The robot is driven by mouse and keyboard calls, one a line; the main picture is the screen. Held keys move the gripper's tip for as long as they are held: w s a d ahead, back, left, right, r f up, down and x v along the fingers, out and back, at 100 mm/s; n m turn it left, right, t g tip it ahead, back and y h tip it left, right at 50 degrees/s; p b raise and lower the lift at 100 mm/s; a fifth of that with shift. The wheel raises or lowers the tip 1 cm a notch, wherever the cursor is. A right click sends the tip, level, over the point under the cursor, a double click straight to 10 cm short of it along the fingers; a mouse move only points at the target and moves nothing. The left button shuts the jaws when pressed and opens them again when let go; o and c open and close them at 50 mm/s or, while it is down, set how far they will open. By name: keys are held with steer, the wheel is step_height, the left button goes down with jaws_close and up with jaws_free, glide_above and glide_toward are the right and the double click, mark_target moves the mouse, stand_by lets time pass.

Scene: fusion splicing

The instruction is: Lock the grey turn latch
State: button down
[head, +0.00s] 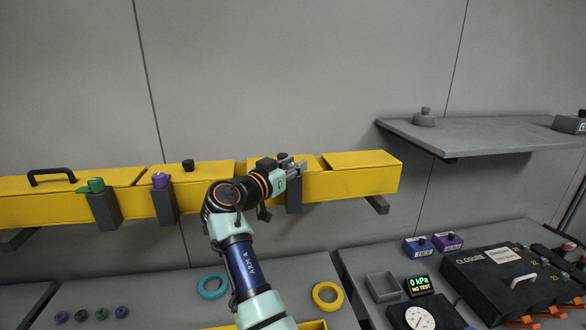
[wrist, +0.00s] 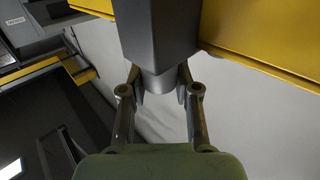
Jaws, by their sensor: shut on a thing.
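The grey turn latch (wrist: 157,84) shows in the wrist view as a rounded grey end against a dark grey block. My gripper (wrist: 161,92) has one finger on each side of it and is shut on it. In the head view my gripper (head: 293,167) is at the right part of the yellow trunking (head: 350,180), at the top of the dark grey block (head: 294,197). There the gripper and wrist mostly hide the latch, so its turn angle cannot be told.
A green latch (head: 95,185) and a purple latch (head: 160,180) sit on similar blocks to the left. A black handle (head: 50,176) and black knob (head: 188,165) stand on the trunking. A grey shelf (head: 480,135) is at right. Benches with rings and a closure case (head: 490,265) lie below.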

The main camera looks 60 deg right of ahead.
steer(key=c, duration=0.8)
jaws_free()
steer(key=a, duration=0.4)
steer(key=w+a, duration=0.1)
steer(key=a, duration=0.7)
steer(key=shift+w, duration=0.25)
